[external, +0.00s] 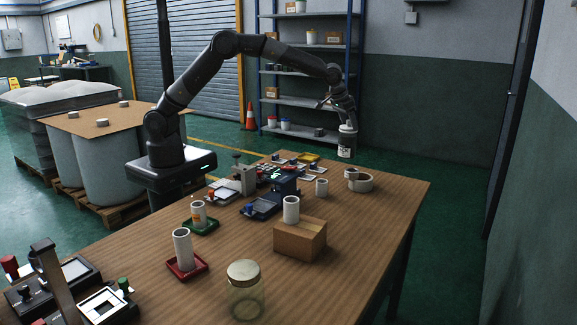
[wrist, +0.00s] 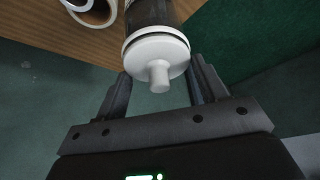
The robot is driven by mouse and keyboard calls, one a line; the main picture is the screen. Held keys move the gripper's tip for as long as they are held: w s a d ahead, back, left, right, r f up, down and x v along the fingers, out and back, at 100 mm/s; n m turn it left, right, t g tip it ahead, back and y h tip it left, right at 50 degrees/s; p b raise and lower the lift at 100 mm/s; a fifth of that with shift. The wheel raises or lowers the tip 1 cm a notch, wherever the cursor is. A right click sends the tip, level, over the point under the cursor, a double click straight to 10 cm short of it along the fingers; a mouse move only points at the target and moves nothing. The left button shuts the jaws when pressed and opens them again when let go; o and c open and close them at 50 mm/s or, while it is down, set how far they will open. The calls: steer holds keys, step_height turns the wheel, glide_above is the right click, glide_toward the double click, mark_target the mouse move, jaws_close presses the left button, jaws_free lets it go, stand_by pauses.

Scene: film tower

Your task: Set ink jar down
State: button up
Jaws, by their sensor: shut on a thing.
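My gripper (external: 346,122) is shut on the ink jar (external: 347,143) and holds it up in the air near the far edge of the wooden table (external: 365,230). The jar has a dark part and white parts. In the wrist view, the jar (wrist: 155,52) shows a round white end with a short knob towards the camera, between the two fingers of my gripper (wrist: 160,78). Behind it the table edge (wrist: 65,42) and green floor show. The jar's far end is cut off at the top of that view.
A tape roll (external: 360,181) lies near the table's far right corner. The table's right side is clear.

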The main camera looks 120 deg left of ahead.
steer(key=a+f, duration=0.7)
steer(key=f, duration=0.1)
steer(key=shift+s+a+f, duration=0.2)
steer(key=shift+a, duration=0.05)
steer(key=shift+f, duration=0.1)
steer(key=o, duration=1.7)
steer(key=shift+f, duration=0.15)
steer(key=shift+c, duration=0.2)
steer(key=v, duration=1.2)
steer(key=shift+s+d+r, duration=0.1)
steer(key=shift+r, duration=0.1)
